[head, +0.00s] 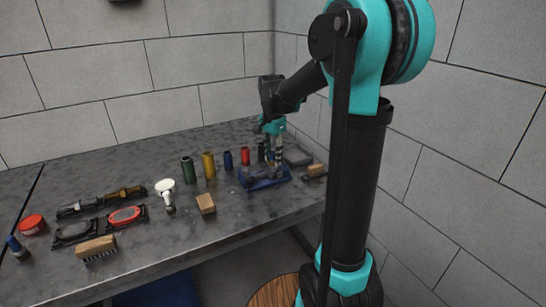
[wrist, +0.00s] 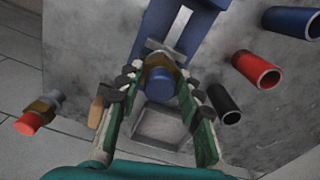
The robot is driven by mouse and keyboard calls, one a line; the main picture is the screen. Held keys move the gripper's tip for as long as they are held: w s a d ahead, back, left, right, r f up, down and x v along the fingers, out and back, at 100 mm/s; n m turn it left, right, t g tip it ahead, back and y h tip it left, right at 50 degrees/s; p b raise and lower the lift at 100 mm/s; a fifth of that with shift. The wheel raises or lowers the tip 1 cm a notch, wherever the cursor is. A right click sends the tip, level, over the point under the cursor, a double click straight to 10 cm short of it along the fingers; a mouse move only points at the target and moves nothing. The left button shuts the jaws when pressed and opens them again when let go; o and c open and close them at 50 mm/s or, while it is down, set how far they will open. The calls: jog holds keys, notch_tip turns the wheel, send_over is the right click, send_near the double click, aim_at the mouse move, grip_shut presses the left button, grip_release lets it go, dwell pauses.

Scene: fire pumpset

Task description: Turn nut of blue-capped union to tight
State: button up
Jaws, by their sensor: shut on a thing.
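The blue-capped union (wrist: 160,79) stands in the middle of the wrist view, its blue cap towards the camera. My gripper (wrist: 160,84) has one finger on each side of the union and is shut on the nut. In the head view my gripper (head: 270,131) points down over a blue holder (head: 265,184) at the right part of the bench; the nut is too small to tell there.
A black tube (wrist: 225,103) and a red tube (wrist: 256,69) stand close right of my gripper in the wrist view. A red-capped fitting (wrist: 33,121) lies at the left. Wooden brushes (head: 206,203) and other items lie across the bench.

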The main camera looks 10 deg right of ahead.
dwell(0.3)
jog(key=o, duration=1.2)
jog(key=shift+c, duration=0.2)
notch_tip(320, 180, up, 12)
jog(key=shift+s, duration=0.1)
